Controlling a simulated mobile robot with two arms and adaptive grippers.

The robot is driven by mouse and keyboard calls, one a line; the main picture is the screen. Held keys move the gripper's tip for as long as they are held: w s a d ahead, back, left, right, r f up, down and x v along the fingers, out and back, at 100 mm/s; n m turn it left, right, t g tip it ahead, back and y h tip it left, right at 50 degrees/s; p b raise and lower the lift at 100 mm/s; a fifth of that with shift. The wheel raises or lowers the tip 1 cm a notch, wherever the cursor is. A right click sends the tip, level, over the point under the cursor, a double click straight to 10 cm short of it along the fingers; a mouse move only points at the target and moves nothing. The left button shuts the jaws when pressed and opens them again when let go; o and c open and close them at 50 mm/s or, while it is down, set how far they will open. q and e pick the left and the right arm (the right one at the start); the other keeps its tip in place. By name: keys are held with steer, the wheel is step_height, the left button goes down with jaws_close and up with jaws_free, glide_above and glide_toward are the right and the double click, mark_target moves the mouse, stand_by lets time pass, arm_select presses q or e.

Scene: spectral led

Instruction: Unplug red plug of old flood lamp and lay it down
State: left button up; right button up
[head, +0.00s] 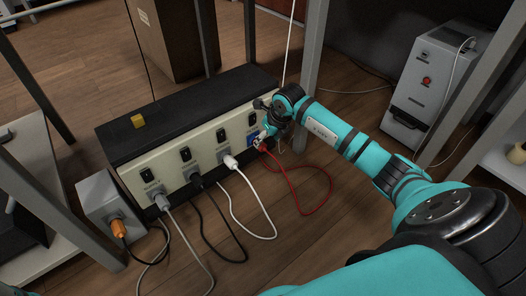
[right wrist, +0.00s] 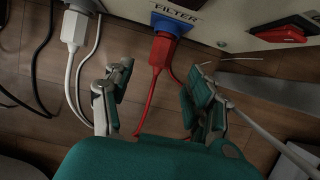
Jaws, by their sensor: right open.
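The red plug (right wrist: 163,51) sits in the blue socket (right wrist: 174,18) marked FILTER in the right wrist view. Its red cable (head: 327,187) loops down onto the floor in the head view. My right gripper (right wrist: 160,102) is open, with one finger on each side of the red cable just short of the plug, apart from it. In the head view, my right gripper (head: 268,131) is at the right end of the power box (head: 133,166) and partly hides the plug.
A white plug (head: 230,162) and grey and black plugs stand in neighbouring sockets. A grey box (head: 101,198) with an orange plug (head: 118,229) is at the left. A metal table leg (head: 311,55) stands behind my right arm. Bare wooden floor (head: 285,235) lies in front.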

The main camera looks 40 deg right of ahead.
mark_target(263, 145)
steer(key=b+x, duration=0.3)
steer(key=x, duration=0.2)
steer(key=shift+w+f, duration=0.1)
steer(key=shift+f, duration=0.15)
steer(key=shift+c, duration=0.3)
jaws_close()
